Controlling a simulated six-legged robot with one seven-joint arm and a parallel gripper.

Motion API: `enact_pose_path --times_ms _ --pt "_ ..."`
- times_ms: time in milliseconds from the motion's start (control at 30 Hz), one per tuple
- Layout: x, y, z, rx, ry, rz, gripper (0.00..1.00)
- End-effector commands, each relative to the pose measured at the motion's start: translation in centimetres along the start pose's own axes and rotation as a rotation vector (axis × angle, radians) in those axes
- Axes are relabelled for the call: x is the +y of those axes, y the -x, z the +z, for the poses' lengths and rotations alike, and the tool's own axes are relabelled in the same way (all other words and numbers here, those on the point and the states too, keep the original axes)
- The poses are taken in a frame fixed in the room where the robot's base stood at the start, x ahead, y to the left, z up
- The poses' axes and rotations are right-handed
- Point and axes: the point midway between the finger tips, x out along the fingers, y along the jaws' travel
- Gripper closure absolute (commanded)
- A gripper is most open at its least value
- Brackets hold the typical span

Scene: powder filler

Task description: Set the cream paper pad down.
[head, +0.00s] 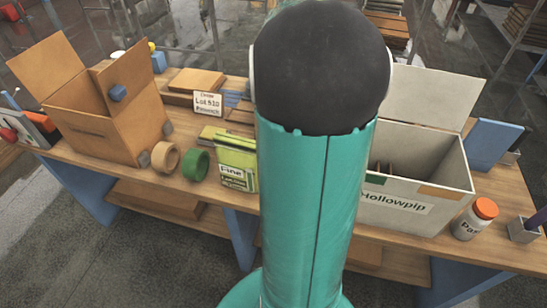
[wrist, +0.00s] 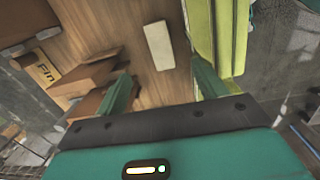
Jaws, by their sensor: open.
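A small cream block, which looks like the cream paper pad (wrist: 158,46), lies flat on the wooden table top in the wrist view. My gripper (wrist: 161,72) is open, with its two green fingers spread apart. The pad is seen between and just beyond the fingertips, and no finger touches it in the picture. In the head view my own arm covers the middle of the table, so the gripper and the pad are hidden there.
A yellow-green stack (wrist: 232,35) stands close by the right finger. Brown boxes (wrist: 85,75) lie near the left finger. On the table stand an open cardboard box (head: 95,120), tape rolls (head: 195,164), a white box labelled Hollowpip (head: 440,180) and an orange-lidded jar (head: 474,219).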

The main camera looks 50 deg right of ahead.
Motion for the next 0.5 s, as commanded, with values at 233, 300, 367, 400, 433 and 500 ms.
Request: enact_pose_path --times_ms 233,300,367,400,433,500 --pt "0.5 -3.3 -0.4 0.052 0.036 -0.047 0.29" --pt "0.5 -3.9 -0.5 0.053 0.037 -0.048 0.29" --pt "0.4 -4.9 -0.5 0.053 0.037 -0.049 0.29" --pt "0.2 -5.6 -0.5 0.052 0.037 -0.051 0.29" --pt "0.2 -6.2 -0.5 0.052 0.037 -0.05 0.29" --pt "0.2 -7.6 -0.5 0.052 0.037 -0.05 0.29"
